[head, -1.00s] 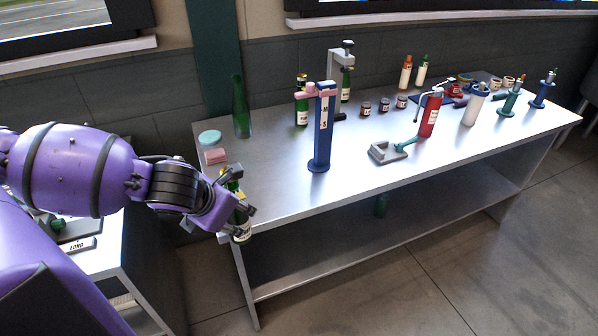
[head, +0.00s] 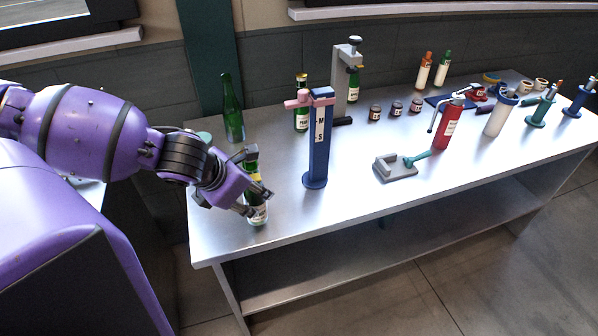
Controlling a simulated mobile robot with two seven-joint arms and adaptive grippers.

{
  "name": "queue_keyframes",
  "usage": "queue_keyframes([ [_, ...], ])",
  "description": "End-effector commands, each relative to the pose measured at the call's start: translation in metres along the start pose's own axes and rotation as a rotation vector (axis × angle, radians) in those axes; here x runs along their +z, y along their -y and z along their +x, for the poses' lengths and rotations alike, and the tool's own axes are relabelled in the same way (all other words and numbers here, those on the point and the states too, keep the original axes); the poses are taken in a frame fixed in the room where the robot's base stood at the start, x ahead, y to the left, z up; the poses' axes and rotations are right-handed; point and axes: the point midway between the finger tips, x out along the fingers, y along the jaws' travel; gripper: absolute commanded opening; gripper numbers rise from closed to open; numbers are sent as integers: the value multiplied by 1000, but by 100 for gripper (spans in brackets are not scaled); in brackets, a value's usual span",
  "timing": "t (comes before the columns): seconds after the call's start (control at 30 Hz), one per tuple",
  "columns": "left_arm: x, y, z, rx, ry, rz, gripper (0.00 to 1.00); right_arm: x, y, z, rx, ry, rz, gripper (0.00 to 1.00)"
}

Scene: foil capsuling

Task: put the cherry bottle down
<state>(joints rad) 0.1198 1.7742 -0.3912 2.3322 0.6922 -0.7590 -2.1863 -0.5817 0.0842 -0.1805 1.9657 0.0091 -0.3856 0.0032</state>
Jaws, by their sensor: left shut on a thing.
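The cherry bottle (head: 257,214) is small and green with a pale label and stands upright at the left end of the metal table (head: 330,226). Its base looks to be on or just above the table top; I cannot tell which. The label text is too small to read. My left gripper (head: 256,197) is shut on the bottle around its upper body, and the fingers hide part of it. My right gripper is not in view.
A blue post with a pink arm (head: 318,140) stands just right of the bottle. A tall green bottle (head: 232,110) and a pear-labelled bottle (head: 301,117) stand behind. A grey press (head: 344,80) and a red cylinder (head: 446,127) are farther right. The table front near the bottle is clear.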

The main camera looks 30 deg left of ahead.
Motion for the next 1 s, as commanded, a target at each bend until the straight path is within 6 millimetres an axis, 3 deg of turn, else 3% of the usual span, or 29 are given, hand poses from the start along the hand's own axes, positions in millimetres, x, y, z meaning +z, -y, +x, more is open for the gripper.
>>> queue_keyframes([
  [0.2, 37, -10, 30, -5, 4, -4, 0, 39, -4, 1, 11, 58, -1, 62],
  [0.33, 64, -17, 46, -7, 6, -6, 0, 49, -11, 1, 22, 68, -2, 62],
  [0.7, 128, -39, 86, -3, 6, -2, 0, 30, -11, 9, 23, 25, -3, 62],
  [0.93, 144, -43, 96, -3, 6, -2, 0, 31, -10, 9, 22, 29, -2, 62],
  [1.0, 134, -40, 106, -5, 0, -3, 0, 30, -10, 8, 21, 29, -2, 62],
])
